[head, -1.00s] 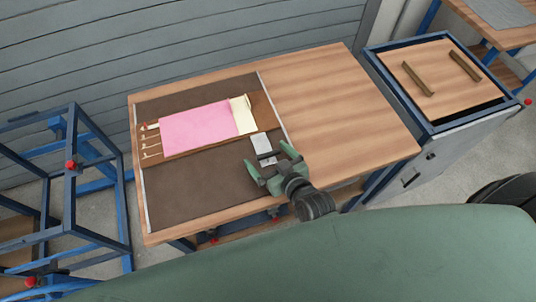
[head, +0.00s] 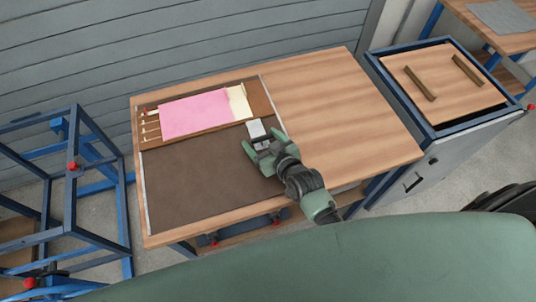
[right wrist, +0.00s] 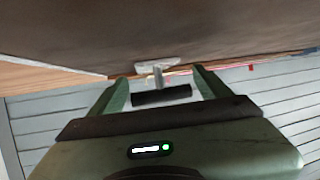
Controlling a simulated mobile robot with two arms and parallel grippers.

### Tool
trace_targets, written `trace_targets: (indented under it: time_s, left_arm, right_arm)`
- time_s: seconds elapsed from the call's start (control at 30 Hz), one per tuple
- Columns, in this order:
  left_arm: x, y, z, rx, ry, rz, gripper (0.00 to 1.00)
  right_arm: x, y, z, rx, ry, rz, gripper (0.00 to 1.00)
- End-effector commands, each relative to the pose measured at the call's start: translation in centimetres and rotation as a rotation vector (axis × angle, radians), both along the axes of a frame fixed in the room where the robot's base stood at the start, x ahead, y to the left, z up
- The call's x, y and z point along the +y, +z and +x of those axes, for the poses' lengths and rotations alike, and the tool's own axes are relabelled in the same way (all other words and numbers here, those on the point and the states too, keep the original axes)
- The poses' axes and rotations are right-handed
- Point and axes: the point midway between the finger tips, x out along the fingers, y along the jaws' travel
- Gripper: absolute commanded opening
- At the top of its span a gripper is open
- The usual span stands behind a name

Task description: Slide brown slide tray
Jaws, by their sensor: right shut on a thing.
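The brown slide tray (head: 262,100) lies across the back of a dark brown bed (head: 205,185) on the wooden table. It carries a pink sheet (head: 195,113) and a cream sheet (head: 240,102). A pale plate with a handle (head: 256,129) sits at the tray's near edge, toward its right end. My right gripper (head: 262,145) is at this handle, with its fingers shut on it. In the right wrist view, the dark handle bar (right wrist: 162,95) lies between the fingers. My left gripper is not in view.
The wooden table top (head: 335,110) is bare to the right of the bed. A blue-framed stand with a wooden board (head: 450,75) and two brown bars is at the right. A blue frame (head: 72,165) stands at the left. A grey slatted wall (head: 180,45) is behind.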

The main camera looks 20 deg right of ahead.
Motion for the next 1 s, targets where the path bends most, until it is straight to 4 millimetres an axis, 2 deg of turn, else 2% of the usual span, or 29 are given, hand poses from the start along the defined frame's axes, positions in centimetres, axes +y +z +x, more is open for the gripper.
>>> trace_targets:
  time_s: [0.03,0.17,0.47,0.5,0.57,0.87,1.0]
  left_arm:
    - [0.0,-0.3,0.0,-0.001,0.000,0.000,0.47]
    - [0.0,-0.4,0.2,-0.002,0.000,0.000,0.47]
    - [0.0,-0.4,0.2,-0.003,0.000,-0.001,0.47]
    - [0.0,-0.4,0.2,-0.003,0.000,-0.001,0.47]
    - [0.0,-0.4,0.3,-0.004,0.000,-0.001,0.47]
    - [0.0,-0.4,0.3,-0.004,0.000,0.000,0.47]
    - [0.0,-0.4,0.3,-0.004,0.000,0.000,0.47]
  right_arm:
    - [0.1,-0.1,1.1,-0.001,0.001,0.000,0.05]
    - [0.1,-0.1,2.3,0.002,0.001,0.000,0.05]
    - [0.1,-0.1,2.5,0.003,0.000,0.001,0.05]
    - [0.1,-0.1,2.5,0.003,0.000,0.001,0.81]
    - [0.1,0.0,2.5,0.003,0.000,0.001,0.98]
    - [0.1,0.0,2.4,0.002,0.000,0.000,0.98]
    - [-0.1,0.2,1.7,0.003,0.000,0.000,0.98]
